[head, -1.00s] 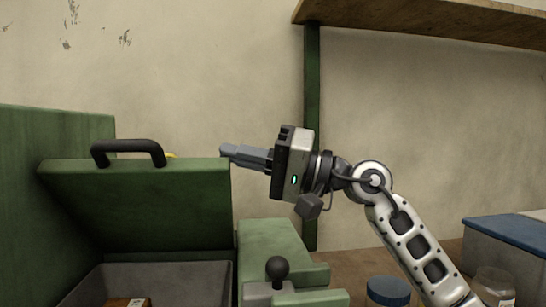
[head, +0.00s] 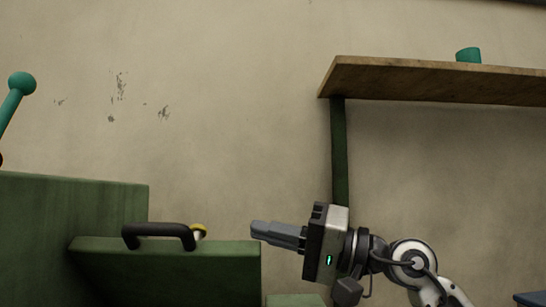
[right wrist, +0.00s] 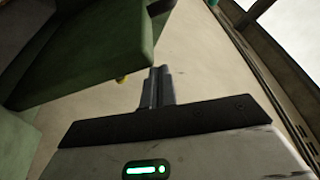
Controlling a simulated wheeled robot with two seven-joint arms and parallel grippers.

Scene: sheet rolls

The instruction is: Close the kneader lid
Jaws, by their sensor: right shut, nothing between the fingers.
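The green kneader lid (head: 185,275) stands raised at the lower left of the head view, with its black handle (head: 160,234) on the top edge. The lid also shows in the right wrist view (right wrist: 95,55) at the upper left. My right gripper (head: 256,230) is shut and empty. Its fingertips point left, close to the lid's upper right corner in the head view; I cannot tell whether they touch it. In the right wrist view the closed fingers (right wrist: 157,80) are apart from the lid. The kneader's tub is below the head view. My left gripper is not in view.
The green kneader body (head: 70,215) rises left of the lid. A yellow-capped part (head: 199,231) shows behind the handle. A teal ball-ended lever (head: 20,85) is at far left. A wooden shelf (head: 430,80) with a teal cup (head: 468,55) hangs at right. Wall space above is clear.

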